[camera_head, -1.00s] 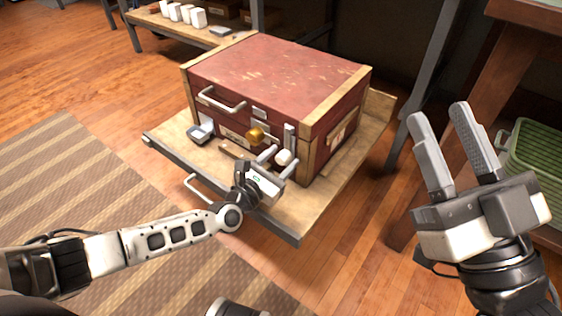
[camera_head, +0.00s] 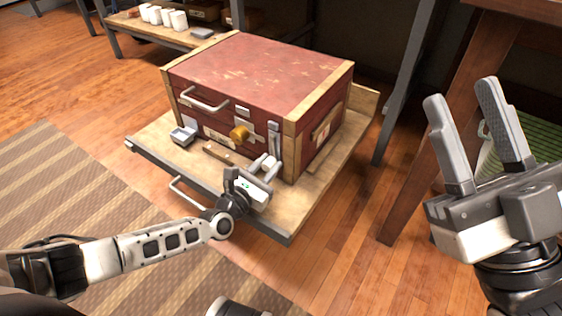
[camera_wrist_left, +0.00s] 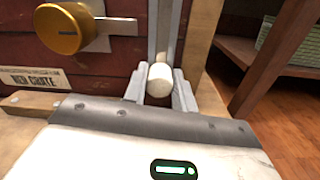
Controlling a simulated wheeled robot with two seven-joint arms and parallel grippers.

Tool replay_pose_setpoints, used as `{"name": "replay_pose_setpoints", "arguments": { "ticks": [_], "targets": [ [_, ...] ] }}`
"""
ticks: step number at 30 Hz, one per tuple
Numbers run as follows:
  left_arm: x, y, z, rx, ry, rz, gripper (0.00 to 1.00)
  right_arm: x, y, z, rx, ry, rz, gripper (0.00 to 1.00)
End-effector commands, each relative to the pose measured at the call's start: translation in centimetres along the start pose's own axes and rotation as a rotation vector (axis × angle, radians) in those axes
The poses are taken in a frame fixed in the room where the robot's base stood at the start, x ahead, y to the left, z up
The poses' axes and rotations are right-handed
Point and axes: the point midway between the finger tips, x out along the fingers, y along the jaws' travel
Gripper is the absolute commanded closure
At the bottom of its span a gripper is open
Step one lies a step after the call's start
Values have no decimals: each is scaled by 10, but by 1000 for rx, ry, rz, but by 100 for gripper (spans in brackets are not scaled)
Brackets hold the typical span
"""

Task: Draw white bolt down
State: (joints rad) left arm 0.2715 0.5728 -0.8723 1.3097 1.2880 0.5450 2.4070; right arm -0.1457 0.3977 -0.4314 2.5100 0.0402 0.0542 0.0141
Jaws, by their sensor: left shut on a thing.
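The white bolt (camera_wrist_left: 160,77) is a rounded white knob on a vertical metal track at the front right of a red chest (camera_head: 262,70). In the left wrist view it sits between the two fingers of my left gripper (camera_wrist_left: 160,92), which is shut on it. In the head view my left gripper (camera_head: 264,165) reaches the lower end of the metal track (camera_head: 274,138) and mostly hides the bolt. My right gripper (camera_head: 476,135) is open and empty at the right, away from the chest.
A gold knob (camera_head: 239,133) sits on a latch plate left of the track. A table leg (camera_head: 430,150) stands right. Floor is clear between.

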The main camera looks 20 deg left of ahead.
Motion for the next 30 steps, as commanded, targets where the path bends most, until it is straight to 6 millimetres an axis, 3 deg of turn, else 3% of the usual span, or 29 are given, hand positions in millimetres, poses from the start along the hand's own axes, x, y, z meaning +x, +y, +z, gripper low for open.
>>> {"name": "replay_pose_setpoints", "arguments": {
  "ticks": [6, 7, 9, 20, 23, 25, 30],
  "targets": [
    [-4, 0, -6, -3, 14, -1, 100, 0, 0, 0, 0, 0, 1, 64],
    [-4, -1, -6, -3, 15, -1, 70, 0, 0, 0, 0, -1, 1, 64],
    [-4, -1, -6, -3, 15, -2, 51, 0, 0, 0, 1, -1, 2, 64],
    [-6, -1, -3, -2, 10, -3, 51, 1, 1, -1, 8, -5, 2, 64],
    [-18, -1, -3, -3, 14, -4, 51, 2, 2, 1, 36, -32, 11, 64],
    [-31, -1, -2, -2, 14, -4, 51, -2, 4, 13, 98, -105, 44, 64],
    [-72, -1, -1, -2, 16, -4, 51, -9, 4, 31, 225, -232, 87, 64]
  ]
}}
